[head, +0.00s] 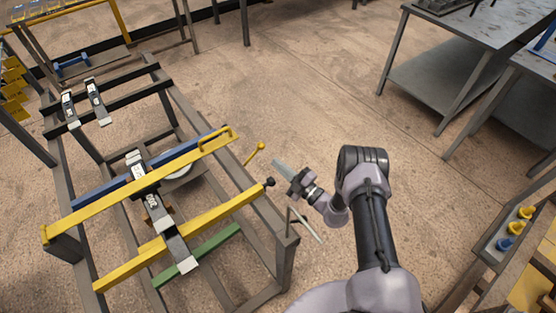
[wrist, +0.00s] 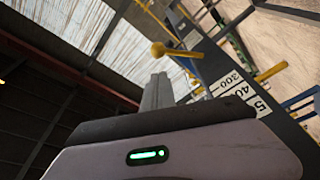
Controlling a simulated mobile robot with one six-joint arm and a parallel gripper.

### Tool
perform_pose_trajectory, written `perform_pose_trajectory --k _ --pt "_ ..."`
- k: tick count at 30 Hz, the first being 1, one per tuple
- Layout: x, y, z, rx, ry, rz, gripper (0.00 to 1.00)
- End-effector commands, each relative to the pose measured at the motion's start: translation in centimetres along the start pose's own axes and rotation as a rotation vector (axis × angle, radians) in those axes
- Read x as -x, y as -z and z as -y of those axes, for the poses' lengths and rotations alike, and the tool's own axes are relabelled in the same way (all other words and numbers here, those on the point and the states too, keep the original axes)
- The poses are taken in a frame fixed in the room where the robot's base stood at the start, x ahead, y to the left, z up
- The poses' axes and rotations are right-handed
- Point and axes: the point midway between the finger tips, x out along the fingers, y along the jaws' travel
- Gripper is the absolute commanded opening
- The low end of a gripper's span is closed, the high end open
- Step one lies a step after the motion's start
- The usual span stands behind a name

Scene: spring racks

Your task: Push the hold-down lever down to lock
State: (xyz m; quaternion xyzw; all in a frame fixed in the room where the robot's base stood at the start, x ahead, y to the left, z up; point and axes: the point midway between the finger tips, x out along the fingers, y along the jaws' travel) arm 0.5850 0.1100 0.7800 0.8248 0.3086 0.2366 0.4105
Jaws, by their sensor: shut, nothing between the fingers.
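A short yellow lever with a round knob (head: 255,152), which looks like the hold-down lever, sticks up at the right side of the rack. Its knob end is raised. In the wrist view the yellow lever (wrist: 180,53) shows just beyond my fingertips, slightly right of them. My gripper (head: 280,164) is shut and empty, to the right of the lever in the head view, with a gap between them. In the wrist view my gripper's closed grey fingers (wrist: 158,85) point up toward the knob. I cannot tell the exact distance.
The steel rack frame (head: 287,262) carries yellow, blue and green bars and grey clamps. A numbered scale (wrist: 238,88) shows in the wrist view. Grey tables (head: 455,75) stand far right; open floor lies between.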

Motion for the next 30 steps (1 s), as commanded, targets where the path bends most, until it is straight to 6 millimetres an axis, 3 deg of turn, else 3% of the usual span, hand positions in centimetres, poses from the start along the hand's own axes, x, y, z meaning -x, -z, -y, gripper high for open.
perform_pose_trajectory --k 6,12,30 --pt "-4.5 0.0 0.3 0.004 0.003 -0.005 0.00" --pt "-6.9 0.1 0.2 0.005 0.004 -0.004 0.00" --pt "-7.2 -0.2 0.3 0.003 0.004 -0.002 0.00"
